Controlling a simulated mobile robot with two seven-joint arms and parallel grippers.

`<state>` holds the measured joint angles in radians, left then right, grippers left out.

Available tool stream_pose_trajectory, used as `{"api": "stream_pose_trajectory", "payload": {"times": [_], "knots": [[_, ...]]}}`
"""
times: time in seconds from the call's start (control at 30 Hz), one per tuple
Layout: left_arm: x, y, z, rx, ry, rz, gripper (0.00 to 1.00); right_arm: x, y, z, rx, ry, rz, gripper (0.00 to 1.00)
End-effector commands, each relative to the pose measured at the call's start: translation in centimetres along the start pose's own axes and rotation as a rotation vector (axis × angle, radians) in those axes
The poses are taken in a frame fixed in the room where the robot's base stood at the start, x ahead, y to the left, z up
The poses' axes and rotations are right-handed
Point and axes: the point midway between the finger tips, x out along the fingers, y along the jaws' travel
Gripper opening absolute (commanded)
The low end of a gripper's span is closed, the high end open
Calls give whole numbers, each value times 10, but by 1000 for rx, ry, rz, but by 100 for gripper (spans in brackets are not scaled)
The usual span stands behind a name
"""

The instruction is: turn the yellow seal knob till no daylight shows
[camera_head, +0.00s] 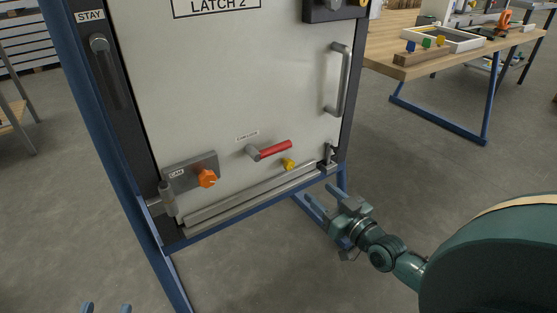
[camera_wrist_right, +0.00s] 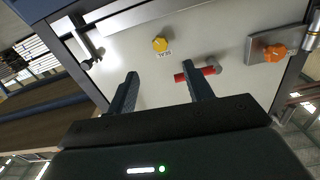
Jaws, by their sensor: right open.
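The yellow seal knob (camera_head: 288,164) sits low on the white door panel (camera_head: 235,80), right of the red lever. In the right wrist view the yellow knob (camera_wrist_right: 160,44) shows beyond the fingertips, beside a small label. My right gripper (camera_head: 311,205) is open and empty, below and in front of the panel's lower right corner, apart from the knob. Its spread fingers (camera_wrist_right: 160,72) show in the wrist view. My left gripper (camera_head: 106,308) shows only two separated fingertips at the bottom edge. A grey strip (camera_head: 250,196) runs along the panel's bottom; I cannot tell whether daylight shows there.
The red lever (camera_head: 273,150) is close left of the knob, and an orange knob (camera_head: 206,178) is further left. A grey door handle (camera_head: 339,80) and a small latch (camera_head: 329,155) are at the right. A wooden table (camera_head: 400,65) stands behind. Floor in front is clear.

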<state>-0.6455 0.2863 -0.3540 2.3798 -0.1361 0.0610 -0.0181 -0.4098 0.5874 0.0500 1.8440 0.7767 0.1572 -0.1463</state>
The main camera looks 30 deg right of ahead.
Motion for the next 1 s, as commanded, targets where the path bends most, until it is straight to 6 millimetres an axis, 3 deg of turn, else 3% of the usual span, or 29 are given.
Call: {"api": "stream_pose_trajectory", "payload": {"times": [0.17, 0.7, 1.0], "knots": [[0, 1, 2, -10, 5, 1, 36, 13, 0, 1, 0, 3, 1, 51], [2, 5, 4, -87, 50, 16, 36, 110, 0, 2, 1, 3, 0, 51], [2, 7, 5, -111, 50, 20, 36, 131, 0, 1, 0, 0, 1, 51]]}}
